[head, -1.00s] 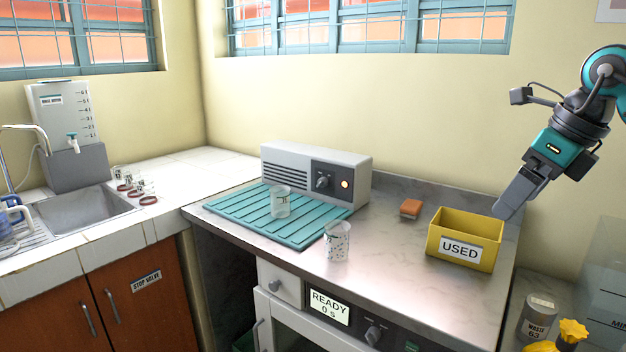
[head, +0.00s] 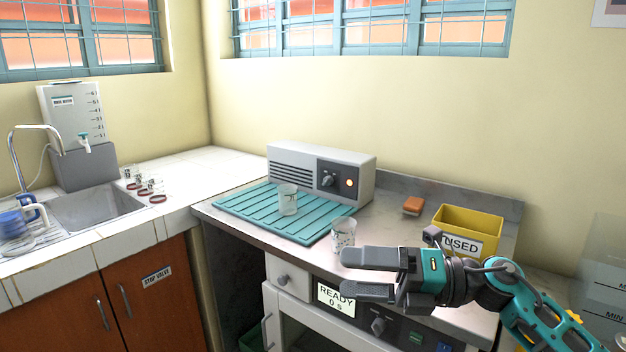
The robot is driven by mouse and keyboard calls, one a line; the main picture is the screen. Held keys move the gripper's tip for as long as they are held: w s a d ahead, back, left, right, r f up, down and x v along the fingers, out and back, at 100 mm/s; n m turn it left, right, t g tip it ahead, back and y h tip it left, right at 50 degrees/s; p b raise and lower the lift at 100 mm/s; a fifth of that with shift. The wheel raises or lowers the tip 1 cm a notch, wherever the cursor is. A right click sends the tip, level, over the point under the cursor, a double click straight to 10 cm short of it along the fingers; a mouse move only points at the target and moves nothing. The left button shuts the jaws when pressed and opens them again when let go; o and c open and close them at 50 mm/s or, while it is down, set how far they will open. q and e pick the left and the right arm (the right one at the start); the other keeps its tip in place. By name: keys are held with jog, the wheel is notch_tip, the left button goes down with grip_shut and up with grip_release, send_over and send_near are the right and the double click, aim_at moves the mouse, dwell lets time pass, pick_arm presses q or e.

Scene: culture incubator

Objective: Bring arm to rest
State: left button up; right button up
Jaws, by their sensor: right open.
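My right gripper (head: 368,274) is in front of the counter's front edge at lower right, its fingers pointing left. The two fingers are apart with nothing between them. It overlaps the lower part of a speckled glass beaker (head: 343,233) in the picture; I cannot tell how near it is in depth. The right arm (head: 525,300) comes in from the lower right corner. My left gripper is not in view.
A teal ribbed mat (head: 240,209) with another beaker (head: 288,200) lies before a grey control box (head: 302,172). A yellow USED bin (head: 482,222) and an orange block (head: 413,205) are on the counter (head: 385,215). A sink (head: 95,207) is at left.

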jog(key=s+d+f+m+t+h, duration=0.1)
jog(key=d+f+m+t+h, duration=0.15)
jog(key=f+m+t, duration=0.45)
jog(key=s+d+f+m+t+h+p, duration=0.1)
jog(key=d+f+m+t+h, duration=0.2)
jog(key=m, duration=0.8)
jog(key=s+d+f+m+t+h, duration=0.1)
jog(key=f+m+t+h, duration=0.35)
jog(key=m, duration=0.55)
jog(key=s+d+f+m+g+h, duration=0.2)
jog(key=s+f+m+g+h, duration=0.1)
jog(key=s+f, duration=0.4)
jog(key=s+d+f+m+g+h, duration=0.2)
jog(key=s+f+m, duration=0.4)
jog(key=f, duration=0.4)
jog(key=shift+s+d+g+h, duration=0.2)
jog(key=shift+s+g+h, duration=0.2)
jog(key=shift+s+g, duration=0.3)
